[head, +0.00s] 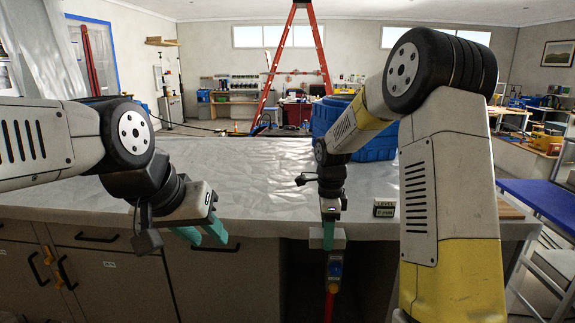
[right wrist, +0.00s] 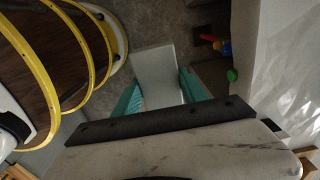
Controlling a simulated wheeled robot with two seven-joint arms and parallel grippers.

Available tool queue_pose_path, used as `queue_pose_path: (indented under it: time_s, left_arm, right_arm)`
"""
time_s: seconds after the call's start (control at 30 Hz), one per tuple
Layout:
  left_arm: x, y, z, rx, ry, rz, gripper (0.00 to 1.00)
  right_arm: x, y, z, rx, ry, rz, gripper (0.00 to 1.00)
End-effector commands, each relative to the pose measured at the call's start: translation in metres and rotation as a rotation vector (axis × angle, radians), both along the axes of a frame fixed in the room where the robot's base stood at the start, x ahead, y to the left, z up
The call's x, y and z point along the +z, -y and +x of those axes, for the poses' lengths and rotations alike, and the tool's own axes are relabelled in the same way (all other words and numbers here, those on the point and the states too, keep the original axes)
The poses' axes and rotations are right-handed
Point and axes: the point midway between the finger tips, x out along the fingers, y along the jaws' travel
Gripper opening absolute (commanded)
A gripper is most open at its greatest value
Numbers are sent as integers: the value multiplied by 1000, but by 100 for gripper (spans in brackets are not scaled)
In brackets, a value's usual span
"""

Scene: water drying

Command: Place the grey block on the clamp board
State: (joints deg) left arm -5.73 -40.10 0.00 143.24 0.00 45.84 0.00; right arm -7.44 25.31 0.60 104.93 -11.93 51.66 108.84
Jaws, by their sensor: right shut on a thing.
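A light grey block (head: 315,238) is held in my right gripper (head: 328,238), in front of the covered worktop's front edge. In the right wrist view the grey block (right wrist: 158,74) sits between the two teal fingers, and its far end sticks out beyond them. My left gripper (head: 202,234) is open and empty, in front of the cabinet fronts at the left. A clamp-like tool with blue and red parts (head: 334,270) is just below my right gripper. I cannot tell for certain which thing is the clamp board.
The white-covered worktop (head: 250,170) is mostly clear. A small dark box (head: 384,208) stands near its front edge, right of my right gripper. A blue tub (head: 375,146) stands behind my right arm. A brown wooden piece (head: 509,212) lies at the right corner.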

Motion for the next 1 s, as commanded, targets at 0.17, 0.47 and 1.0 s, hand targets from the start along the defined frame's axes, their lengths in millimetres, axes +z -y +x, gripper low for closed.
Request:
queue_pose_path:
  time_s: [0.17, 0.47, 1.0]
  left_arm:
    - [0, 0, 0, 0, -1, 0, 36]
    - [0, 0, 0, 0, 0, 0, 36]
    - [0, 0, 0, 0, 0, 0, 36]
  right_arm:
    - [-7, 3, -2, 86, -1, -2, 5]
    - [-23, 10, -7, 308, -1, -5, 5]
    - [-83, 36, -35, 1215, -5, -4, 5]
